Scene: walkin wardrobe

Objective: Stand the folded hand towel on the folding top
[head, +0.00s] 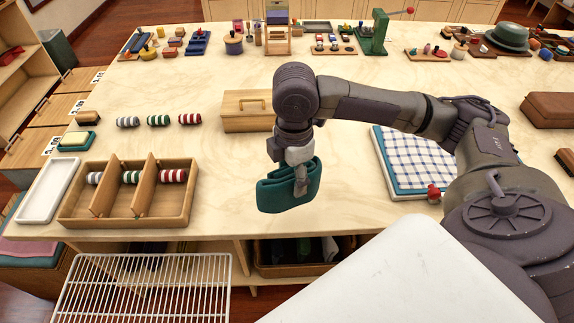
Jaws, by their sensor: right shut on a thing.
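The folded hand towel (272,193) is dark teal and hangs in my right gripper (301,186). The gripper points down and is shut on the towel's right part. The towel appears to be above the front part of the pale wooden folding top (340,232); whether it touches the wood is hard to tell. My right arm comes in from the right and crosses over the top. My left gripper is not in view.
A wooden divided box (185,212) with striped rolls and a white tray (47,190) stand to the left. A lidded wooden box (248,124) is behind the towel. A checked cloth (415,155) lies to the right. Small objects line the back edge. A white wire rack (143,290) sits below in front.

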